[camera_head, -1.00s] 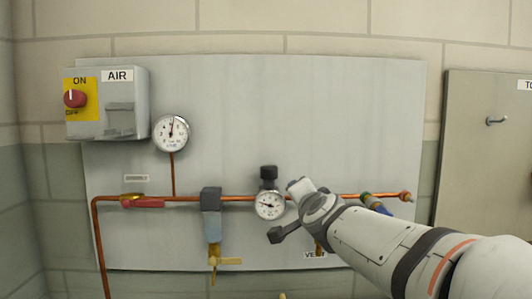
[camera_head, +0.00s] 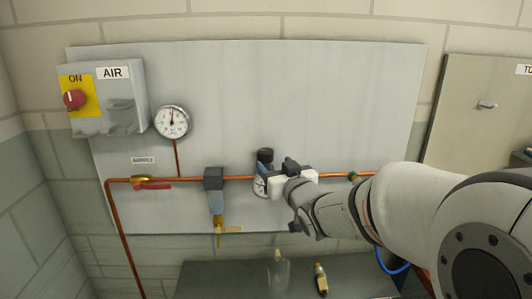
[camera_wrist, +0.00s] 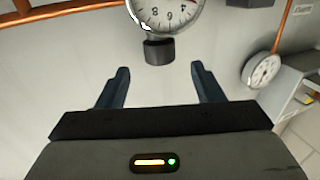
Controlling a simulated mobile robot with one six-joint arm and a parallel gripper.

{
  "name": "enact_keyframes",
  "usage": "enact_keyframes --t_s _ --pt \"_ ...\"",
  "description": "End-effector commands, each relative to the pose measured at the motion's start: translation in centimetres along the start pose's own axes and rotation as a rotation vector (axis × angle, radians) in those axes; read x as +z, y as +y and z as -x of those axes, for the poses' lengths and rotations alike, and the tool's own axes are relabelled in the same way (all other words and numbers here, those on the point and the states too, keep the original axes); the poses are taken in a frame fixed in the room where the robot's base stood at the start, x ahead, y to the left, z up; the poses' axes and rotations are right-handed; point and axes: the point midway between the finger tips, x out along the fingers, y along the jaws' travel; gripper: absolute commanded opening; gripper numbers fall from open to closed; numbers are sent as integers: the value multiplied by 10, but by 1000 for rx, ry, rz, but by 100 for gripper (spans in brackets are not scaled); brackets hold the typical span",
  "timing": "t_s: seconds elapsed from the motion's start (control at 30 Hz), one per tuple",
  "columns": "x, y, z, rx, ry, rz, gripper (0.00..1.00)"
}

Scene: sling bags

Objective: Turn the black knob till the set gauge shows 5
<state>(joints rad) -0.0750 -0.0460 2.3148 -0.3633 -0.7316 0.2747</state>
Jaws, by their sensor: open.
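The black knob (camera_head: 265,154) sits on top of the regulator on the copper pipe. In the wrist view the knob (camera_wrist: 158,51) lies just beyond and between my open fingertips, with no visible contact. The set gauge (camera_head: 259,187) is a white dial below the knob, partly covered by my gripper in the head view. It shows upside down and cut off at the top of the wrist view (camera_wrist: 168,12), and its reading is unclear. My gripper (camera_head: 276,167) is open at the regulator, and its fingers also show in the wrist view (camera_wrist: 160,80).
A dark bench (camera_head: 225,277) holds small items below. The upper panel is clear.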

Motion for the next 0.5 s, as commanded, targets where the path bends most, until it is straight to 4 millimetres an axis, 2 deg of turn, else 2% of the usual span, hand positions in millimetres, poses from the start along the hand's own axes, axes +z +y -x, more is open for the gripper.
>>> enact_keyframes --t_s 0.23,0.5 --pt "-2 0 -37 1 -2 0 61" --pt "0 0 -53 2 -1 -1 61"
